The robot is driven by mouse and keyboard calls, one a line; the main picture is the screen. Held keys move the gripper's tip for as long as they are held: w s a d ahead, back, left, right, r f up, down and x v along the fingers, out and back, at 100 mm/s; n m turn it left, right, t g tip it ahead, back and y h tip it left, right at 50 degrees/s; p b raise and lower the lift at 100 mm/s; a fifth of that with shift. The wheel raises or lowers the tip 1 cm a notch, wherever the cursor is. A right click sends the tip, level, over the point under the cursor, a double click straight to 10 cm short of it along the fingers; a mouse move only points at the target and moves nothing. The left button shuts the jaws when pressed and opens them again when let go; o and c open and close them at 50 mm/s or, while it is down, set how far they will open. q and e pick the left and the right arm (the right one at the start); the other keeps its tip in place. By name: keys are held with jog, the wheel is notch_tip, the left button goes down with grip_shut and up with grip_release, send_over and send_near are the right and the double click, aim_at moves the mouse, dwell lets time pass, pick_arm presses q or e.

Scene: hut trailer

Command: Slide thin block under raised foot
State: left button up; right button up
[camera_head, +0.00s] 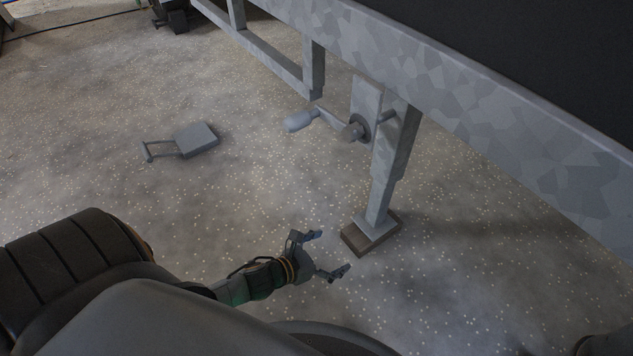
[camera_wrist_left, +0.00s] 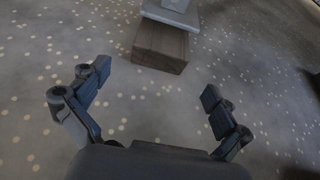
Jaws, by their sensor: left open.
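The thin block (camera_head: 369,239) is brown and lies flat on the speckled floor. The grey metal foot (camera_head: 374,221) of the trailer's support leg is over the block; I cannot tell whether they touch. In the left wrist view the block (camera_wrist_left: 160,48) shows ahead, with the foot plate (camera_wrist_left: 170,16) above it. My left gripper (camera_head: 327,254) is open and empty, low near the floor, just left of and nearer than the block. Its two fingers (camera_wrist_left: 155,88) are spread, with bare floor between them, and the block lies beyond the tips. My right gripper does not show.
A crank with a grey handle (camera_head: 300,120) sticks out left from the support leg (camera_head: 390,160). The trailer frame (camera_head: 480,80) runs overhead at the right. A grey plate with a handle (camera_head: 197,139) lies on the floor at left. The floor around the block is clear.

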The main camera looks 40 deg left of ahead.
pick_arm(q)
jog(key=v, duration=0.6)
dwell(0.4)
